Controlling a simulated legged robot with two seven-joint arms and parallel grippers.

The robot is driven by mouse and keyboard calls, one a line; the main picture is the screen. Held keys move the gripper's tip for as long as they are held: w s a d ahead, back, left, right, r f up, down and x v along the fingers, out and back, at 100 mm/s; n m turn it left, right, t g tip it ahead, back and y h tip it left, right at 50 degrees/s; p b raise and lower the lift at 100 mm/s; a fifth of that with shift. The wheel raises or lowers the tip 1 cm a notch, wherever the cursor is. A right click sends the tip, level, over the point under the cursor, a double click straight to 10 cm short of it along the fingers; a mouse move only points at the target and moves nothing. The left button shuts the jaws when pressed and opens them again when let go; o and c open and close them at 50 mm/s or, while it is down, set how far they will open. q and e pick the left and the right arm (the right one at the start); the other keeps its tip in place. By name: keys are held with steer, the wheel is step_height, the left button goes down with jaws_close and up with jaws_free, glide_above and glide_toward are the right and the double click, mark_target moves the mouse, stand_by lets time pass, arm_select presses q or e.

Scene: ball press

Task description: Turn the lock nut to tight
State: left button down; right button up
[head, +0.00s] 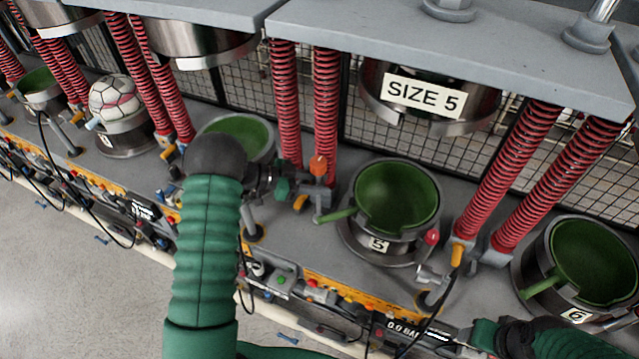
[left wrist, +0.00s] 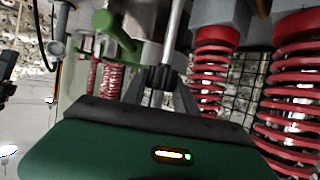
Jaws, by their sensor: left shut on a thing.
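My left gripper (head: 283,186) reaches right from the black wrist ball and stands between the green-lined cup at the middle and the size 5 cup (head: 398,195). In the left wrist view its dark fingers (left wrist: 163,80) are shut around a thin metal rod (left wrist: 175,32). An orange-topped fitting (head: 318,166) stands just right of the gripper in the head view. I cannot tell for sure which part is the lock nut; the fingers hide the gripped spot. My right gripper (head: 487,336) is at the bottom right edge, and its jaws do not show clearly.
Red springs (head: 325,110) stand close behind the left gripper, under the grey press plate (head: 450,40). A green handle (left wrist: 118,30) is left of the rod in the wrist view. A red-tipped lever (head: 432,237) stands right of the size 5 cup. A ball (head: 113,98) sits in a cup at left.

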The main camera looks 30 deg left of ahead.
arm_select(q)
steer(key=m+g+h+b, duration=0.1)
steer(key=m+g+b, duration=0.1)
steer(key=m+g, duration=0.1)
steer(key=shift+a+f+g+h, duration=0.15)
steer(key=shift+f+g+h, duration=0.15)
steer(key=shift+h, duration=0.1)
steer(key=shift+m+g+b, duration=0.6)
steer(key=shift+m+b, duration=0.1)
steer(key=shift+b, duration=0.05)
steer(key=shift+r+m+g+h+b, duration=0.15)
steer(key=shift+m+g+h+b, duration=0.15)
steer(key=shift+m+g+b, duration=0.15)
steer(key=shift+r, duration=0.1)
steer(key=c, duration=1.3)
jaws_free()
steer(key=o, duration=0.3)
